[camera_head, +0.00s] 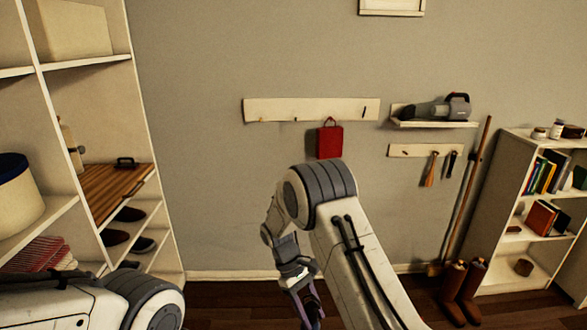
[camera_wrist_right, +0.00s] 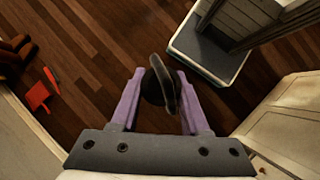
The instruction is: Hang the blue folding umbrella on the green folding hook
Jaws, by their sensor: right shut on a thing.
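My right gripper (camera_head: 308,300) is low in front of the wall in the head view, with purple fingers pointing down. In the right wrist view its fingers (camera_wrist_right: 160,105) are shut on a dark, rounded thing, which I take to be the folding umbrella (camera_wrist_right: 158,88); no blue shows on it. A pale hook rail (camera_head: 310,108) is on the wall, above and beyond the gripper. It has several small hooks; a dark upright one (camera_head: 365,112) is at its right end. I cannot make out green on any hook. My left gripper is outside both views.
A red bag (camera_head: 329,141) hangs from the rail. To the right are a shelf with a handheld vacuum (camera_head: 458,106), a small rail with brushes (camera_head: 430,168), a broom, boots (camera_head: 466,290) and a bookcase. A red dustpan (camera_wrist_right: 38,95) lies on the floor. Shelving (camera_head: 150,200) stands left.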

